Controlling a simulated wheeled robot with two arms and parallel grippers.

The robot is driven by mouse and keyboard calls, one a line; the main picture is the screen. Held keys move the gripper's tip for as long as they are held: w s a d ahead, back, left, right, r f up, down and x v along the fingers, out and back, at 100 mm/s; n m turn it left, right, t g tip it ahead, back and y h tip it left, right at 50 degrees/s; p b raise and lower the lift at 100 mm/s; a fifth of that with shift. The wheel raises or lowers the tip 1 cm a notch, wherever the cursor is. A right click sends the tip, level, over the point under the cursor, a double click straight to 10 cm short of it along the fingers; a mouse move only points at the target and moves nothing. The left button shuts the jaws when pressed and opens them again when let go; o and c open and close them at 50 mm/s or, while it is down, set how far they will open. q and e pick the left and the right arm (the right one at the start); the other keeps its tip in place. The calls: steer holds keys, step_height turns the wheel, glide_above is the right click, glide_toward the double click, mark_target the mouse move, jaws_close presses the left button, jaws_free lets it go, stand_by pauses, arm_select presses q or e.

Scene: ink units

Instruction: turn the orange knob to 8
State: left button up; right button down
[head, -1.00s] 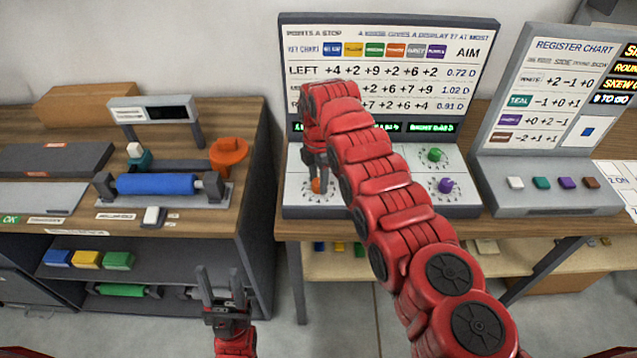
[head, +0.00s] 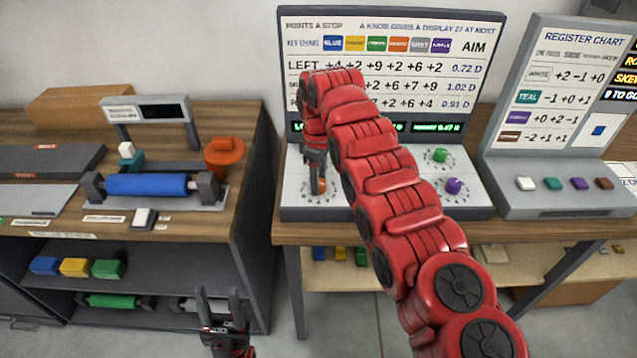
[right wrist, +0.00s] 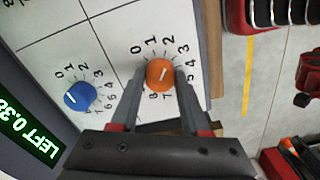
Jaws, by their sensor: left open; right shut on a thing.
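The orange knob (head: 318,186) sits on the white dial panel of the aim console (head: 390,207), at its front left. In the right wrist view the orange knob (right wrist: 160,75) has a short white mark and a ring of numbers from 0 to 8. The mark lies slanted, roughly along the line between 2 and 7–8; I cannot tell for sure which number it indicates. My right gripper (head: 317,168) is shut on this knob, one finger at each side, as the right wrist view (right wrist: 161,82) shows. My left gripper (head: 219,294) is open and empty, low in front of the left shelf.
A blue knob (right wrist: 80,97) sits close by on the same panel. A green knob (head: 440,155) and a purple knob (head: 453,186) are to the right, past my right arm. The register chart console (head: 555,190) stands further right. A left bench holds a blue roller (head: 146,185).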

steer(key=m+b, duration=0.1)
steer(key=m, duration=0.3)
steer(key=shift+m, duration=0.3)
steer(key=m, duration=0.4)
steer(key=shift+m+b, duration=0.3)
steer(key=shift+b, duration=0.1)
steer(key=m, duration=0.3)
steer(key=shift+m, duration=0.3)
steer(key=m, duration=0.4)
steer(key=shift+m, duration=0.3)
steer(key=m+p, duration=0.1)
steer(key=m, duration=0.3)
steer(key=shift+m, duration=0.3)
steer(key=m+p, duration=0.1)
steer(key=m, duration=0.3)
steer(key=m+p, duration=0.1)
steer(key=m, duration=0.4)
steer(key=shift+m, duration=1.8)
